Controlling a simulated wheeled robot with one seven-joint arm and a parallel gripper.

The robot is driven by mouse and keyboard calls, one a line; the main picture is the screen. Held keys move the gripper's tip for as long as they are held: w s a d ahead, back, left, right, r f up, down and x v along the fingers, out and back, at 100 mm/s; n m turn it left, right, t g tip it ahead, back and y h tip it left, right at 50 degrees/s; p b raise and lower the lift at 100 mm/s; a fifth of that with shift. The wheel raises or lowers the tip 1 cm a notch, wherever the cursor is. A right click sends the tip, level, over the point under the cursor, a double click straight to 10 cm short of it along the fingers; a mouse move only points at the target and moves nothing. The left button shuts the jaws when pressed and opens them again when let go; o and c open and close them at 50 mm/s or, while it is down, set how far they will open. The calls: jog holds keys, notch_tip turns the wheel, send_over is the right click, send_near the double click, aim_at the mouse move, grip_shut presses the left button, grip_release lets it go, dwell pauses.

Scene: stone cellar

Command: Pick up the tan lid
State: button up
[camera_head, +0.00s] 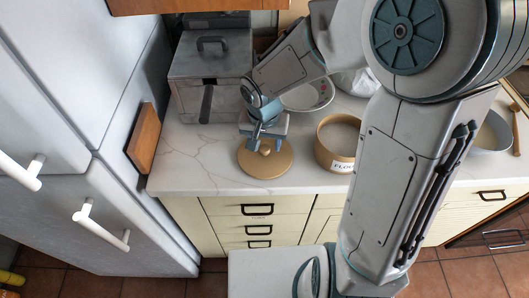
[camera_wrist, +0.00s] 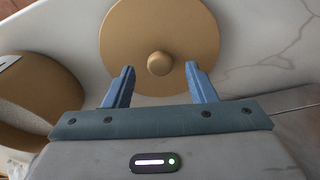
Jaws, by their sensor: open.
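The tan lid (camera_head: 280,163) is a round disc with a small knob, lying flat on the white marble counter near its front edge. In the wrist view the lid (camera_wrist: 125,35) fills the upper middle, and its knob (camera_wrist: 160,63) sits centred between the fingertips. My gripper (camera_head: 262,137) is above the lid in the head view. In the wrist view my gripper (camera_wrist: 160,76) is open, with one blue finger on each side of the knob and a gap on both sides. I cannot tell how high the fingertips are above the lid.
A tan flour canister (camera_head: 331,161), open at the top, stands just right of the lid; it also shows in the wrist view (camera_wrist: 50,85). A grey metal box (camera_head: 222,70) stands behind left. A white bowl (camera_head: 308,97) is behind. Counter left of the lid (camera_head: 190,165) is clear.

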jog(key=shift+w+f, duration=0.15)
jog(key=shift+f, duration=0.95)
jog(key=c, duration=1)
jog(key=shift+c, duration=0.2)
jog(key=shift+r, duration=0.2)
